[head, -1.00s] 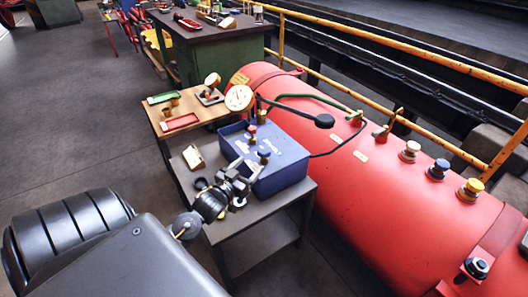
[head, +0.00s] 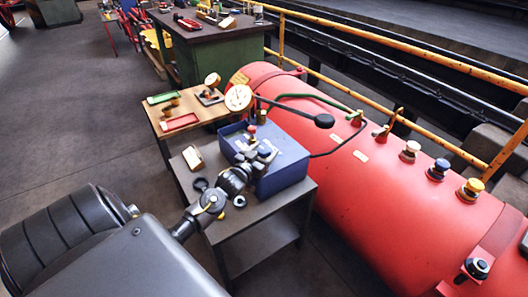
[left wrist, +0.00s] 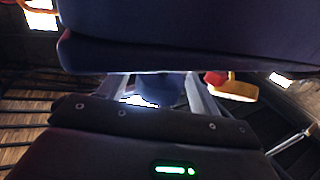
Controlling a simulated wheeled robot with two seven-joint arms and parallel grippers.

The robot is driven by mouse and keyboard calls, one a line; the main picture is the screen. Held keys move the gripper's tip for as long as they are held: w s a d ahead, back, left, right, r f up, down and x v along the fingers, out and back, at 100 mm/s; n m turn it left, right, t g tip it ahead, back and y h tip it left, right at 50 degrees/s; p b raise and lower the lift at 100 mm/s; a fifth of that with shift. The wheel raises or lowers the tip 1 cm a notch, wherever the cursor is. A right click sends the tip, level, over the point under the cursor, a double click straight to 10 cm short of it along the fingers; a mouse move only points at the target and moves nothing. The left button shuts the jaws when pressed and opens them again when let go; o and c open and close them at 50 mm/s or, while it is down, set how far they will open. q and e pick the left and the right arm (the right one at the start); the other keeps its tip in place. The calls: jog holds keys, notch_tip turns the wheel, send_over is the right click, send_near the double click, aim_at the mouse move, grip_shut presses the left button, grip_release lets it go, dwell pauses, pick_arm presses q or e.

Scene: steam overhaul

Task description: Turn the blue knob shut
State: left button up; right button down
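A blue box (head: 283,178) stands on the grey cart. In the head view my left gripper (head: 258,154) is over the near side of the box top, where it mostly covers a blue knob. In the left wrist view a blue knob (left wrist: 155,87) shows between the two grey fingers of my left gripper (left wrist: 158,98). The fingers stand apart on either side of it; whether they touch it I cannot tell. Another blue-topped knob (head: 438,169) stands on the red tank (head: 375,200). My right gripper is not in view.
A dial gauge (head: 239,98) and a red-topped knob (head: 261,116) stand at the box's far side. Dark rings (head: 201,184) lie on the cart (head: 222,226). A wooden table (head: 160,127) holds trays. A yellow railing (head: 400,48) runs behind the tank.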

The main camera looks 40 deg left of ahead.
pick_arm(q)
jog(key=c, duration=0.8)
jog(key=shift+a+m+h, duration=0.1)
jog(key=shift+m+h, duration=0.6)
jog(key=shift+h, duration=0.2)
jog(key=shift+c, duration=0.2)
jog(key=m+h, duration=0.1)
jog(key=h, duration=0.1)
jog(key=shift+h, duration=0.3)
jog(key=shift+m+h, duration=0.3)
jog(key=shift+m, duration=0.1)
jog(key=o, duration=1)
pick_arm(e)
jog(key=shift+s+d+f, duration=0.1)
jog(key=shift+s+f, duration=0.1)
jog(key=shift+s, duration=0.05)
